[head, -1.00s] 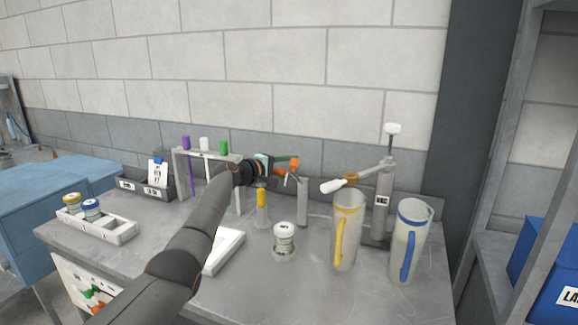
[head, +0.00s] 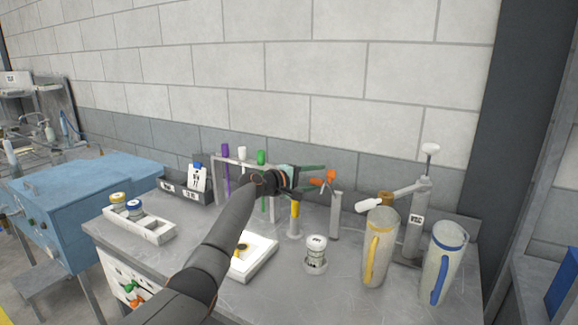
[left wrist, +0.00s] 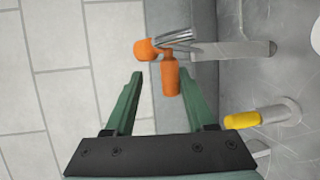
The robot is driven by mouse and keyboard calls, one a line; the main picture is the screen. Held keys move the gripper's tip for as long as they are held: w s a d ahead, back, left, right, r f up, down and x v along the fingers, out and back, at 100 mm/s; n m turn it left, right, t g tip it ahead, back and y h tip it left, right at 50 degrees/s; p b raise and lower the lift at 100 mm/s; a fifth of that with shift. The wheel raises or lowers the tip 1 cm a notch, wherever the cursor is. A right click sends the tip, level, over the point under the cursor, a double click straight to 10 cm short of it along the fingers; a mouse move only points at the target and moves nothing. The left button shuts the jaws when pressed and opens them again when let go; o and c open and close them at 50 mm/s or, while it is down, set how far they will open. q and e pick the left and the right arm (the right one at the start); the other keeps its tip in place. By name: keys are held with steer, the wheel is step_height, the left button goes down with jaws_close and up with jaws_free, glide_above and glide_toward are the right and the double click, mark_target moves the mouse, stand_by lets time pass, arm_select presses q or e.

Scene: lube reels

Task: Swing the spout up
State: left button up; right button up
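The spout is a short metal tube with orange ends (head: 330,176) at the top of a grey post (head: 335,215) on the bench. In the left wrist view the orange parts (left wrist: 169,74) and the metal tube (left wrist: 175,39) show just beyond my fingers, beside the post's flat grey body (left wrist: 235,50). My left gripper (head: 322,178) is at the post's top from the left. Its green fingers are spread, with the orange piece near and between the tips (left wrist: 160,82), not clamped. My right gripper is not in view.
A yellow-banded jug (head: 380,250), a blue-banded jug (head: 446,262) and a pump with a white-tipped lever (head: 425,190) stand right. A tube rack (head: 240,160) is behind my left arm.

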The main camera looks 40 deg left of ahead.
arm_select(q)
steer(key=s+a+r, duration=0.1)
steer(key=s+r, duration=0.1)
steer(key=s, duration=0.2)
steer(key=s+r+p, duration=0.1)
steer(key=s+r, duration=0.1)
steer(key=s, duration=0.3)
steer(key=shift+s+a+r, duration=0.15)
steer(key=shift+a+r, duration=0.15)
steer(key=shift+a, duration=0.1)
stand_by(0.4)
stand_by(0.3)
steer(key=b+v, duration=0.3)
steer(key=v, duration=0.9)
steer(key=shift+s, duration=0.2)
